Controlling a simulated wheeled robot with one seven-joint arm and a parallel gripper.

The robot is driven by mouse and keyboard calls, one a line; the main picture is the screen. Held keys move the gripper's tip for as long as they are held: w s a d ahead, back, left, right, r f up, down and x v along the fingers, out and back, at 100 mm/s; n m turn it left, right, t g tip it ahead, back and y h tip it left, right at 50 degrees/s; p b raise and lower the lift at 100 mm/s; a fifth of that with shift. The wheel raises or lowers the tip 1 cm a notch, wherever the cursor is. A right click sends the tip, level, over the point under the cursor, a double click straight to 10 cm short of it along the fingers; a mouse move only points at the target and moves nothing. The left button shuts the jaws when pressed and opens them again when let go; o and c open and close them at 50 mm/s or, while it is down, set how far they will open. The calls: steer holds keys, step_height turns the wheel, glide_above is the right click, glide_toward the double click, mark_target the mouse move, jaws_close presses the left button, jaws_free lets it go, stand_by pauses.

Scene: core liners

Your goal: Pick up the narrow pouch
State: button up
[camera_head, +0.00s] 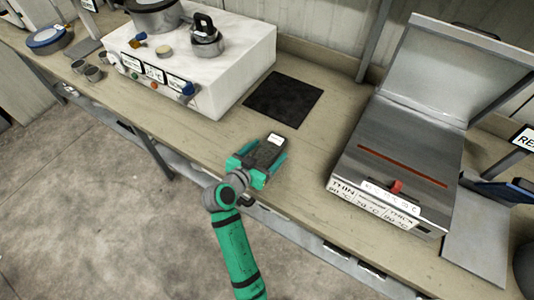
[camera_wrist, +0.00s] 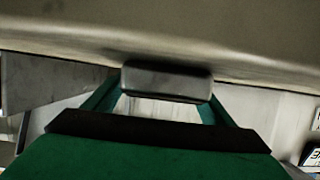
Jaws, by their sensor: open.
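A small dark grey pouch-like item with a white label (camera_head: 273,141) lies on the workbench, near its front edge. I take it for the narrow pouch, but its shape is partly hidden by my gripper. My green gripper (camera_head: 268,153) reaches over the bench edge with its fingers open, one on each side of the item. In the wrist view a dark, rounded, flat-ended item (camera_wrist: 167,82) sits between the open fingertips (camera_wrist: 165,98). Whether the fingers touch it cannot be told.
A black square mat (camera_head: 284,99) lies behind the item. A white box with knobs (camera_head: 215,62) stands at the back left. A large metal press with a raised lid (camera_head: 400,150) stands at the right. Bare wooden bench (camera_head: 310,150) lies between.

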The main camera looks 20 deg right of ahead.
steer(key=c, duration=1.2)
steer(key=shift+w+r, duration=0.1)
steer(key=shift+w, duration=0.05)
